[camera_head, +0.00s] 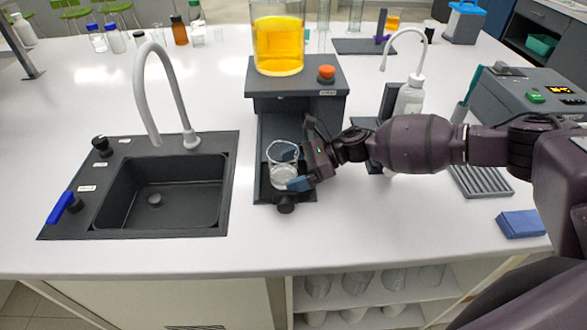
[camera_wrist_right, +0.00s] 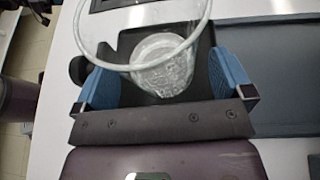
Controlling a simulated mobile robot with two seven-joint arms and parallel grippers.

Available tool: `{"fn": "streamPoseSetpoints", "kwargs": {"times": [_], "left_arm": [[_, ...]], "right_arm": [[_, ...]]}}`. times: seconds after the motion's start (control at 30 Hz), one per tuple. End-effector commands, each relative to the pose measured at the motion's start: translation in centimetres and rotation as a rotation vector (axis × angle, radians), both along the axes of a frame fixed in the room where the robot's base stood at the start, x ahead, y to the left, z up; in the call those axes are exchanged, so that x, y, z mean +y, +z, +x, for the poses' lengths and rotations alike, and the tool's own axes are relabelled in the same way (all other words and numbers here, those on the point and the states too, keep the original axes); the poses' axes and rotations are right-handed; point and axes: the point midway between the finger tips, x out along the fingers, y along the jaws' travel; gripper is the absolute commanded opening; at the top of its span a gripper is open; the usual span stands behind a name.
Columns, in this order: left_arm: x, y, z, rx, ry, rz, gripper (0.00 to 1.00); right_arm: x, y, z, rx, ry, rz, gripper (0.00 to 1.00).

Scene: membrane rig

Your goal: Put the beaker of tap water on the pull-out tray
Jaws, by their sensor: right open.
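The clear glass beaker (camera_head: 280,172) stands upright on the dark pull-out tray (camera_head: 264,194), which extends from under the membrane rig. The beaker holds a little clear liquid low down. In the right wrist view the beaker (camera_wrist_right: 163,62) is between the two blue finger pads, with a visible gap on each side. My right gripper (camera_head: 294,169) is open around the beaker, reaching in from the right. It also shows in the wrist view (camera_wrist_right: 166,82). My left gripper is not in view.
A large vessel of orange liquid (camera_head: 278,45) sits on the rig (camera_head: 297,82) beside a red button (camera_head: 326,72). A black sink (camera_head: 150,195) with a white tap is at left. A wash bottle (camera_head: 409,98) stands behind my arm. The front counter is clear.

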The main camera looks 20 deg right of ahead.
Motion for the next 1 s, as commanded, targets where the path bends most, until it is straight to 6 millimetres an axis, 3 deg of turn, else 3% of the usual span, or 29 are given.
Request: {"fn": "streamPoseSetpoints", "kwargs": {"times": [0.17,0.7,1.0], "left_arm": [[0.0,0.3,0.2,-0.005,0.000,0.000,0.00],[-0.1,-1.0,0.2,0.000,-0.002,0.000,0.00],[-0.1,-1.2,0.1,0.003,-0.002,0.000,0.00]], "right_arm": [[-1.2,0.7,-0.2,-0.001,-0.002,0.000,0.98],[-9.7,4.2,-1.9,0.000,-0.002,-0.001,0.98],[-10.9,4.9,-2.2,0.000,0.000,0.000,0.98]]}}
